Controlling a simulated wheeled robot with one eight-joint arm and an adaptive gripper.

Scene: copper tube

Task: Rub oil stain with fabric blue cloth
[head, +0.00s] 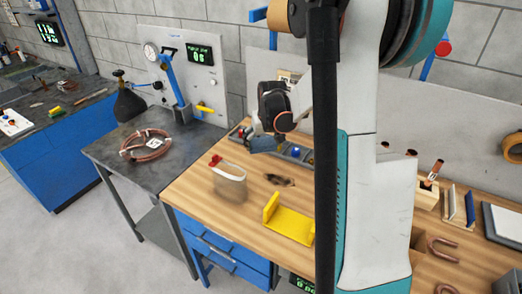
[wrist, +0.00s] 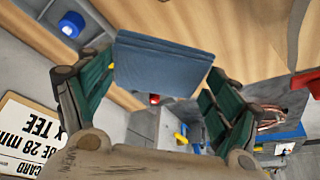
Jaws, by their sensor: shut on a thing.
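My gripper (head: 268,128) is over the back part of the wooden workbench (head: 200,190) in the head view. It is shut on a folded blue cloth (head: 264,144), held above the bench. In the wrist view the cloth (wrist: 162,62) spans the space between the green-padded fingers of my gripper (wrist: 158,88). The oil stain (head: 280,180) is a dark smudge on the wood, below and slightly right of the cloth. I cannot make out the stain surely in the wrist view.
A yellow bracket (head: 289,222) lies in front. A grey parts tray (head: 300,154) runs along the back. A copper coil (head: 146,145) lies on the grey table. Copper bends (head: 442,250) lie at right.

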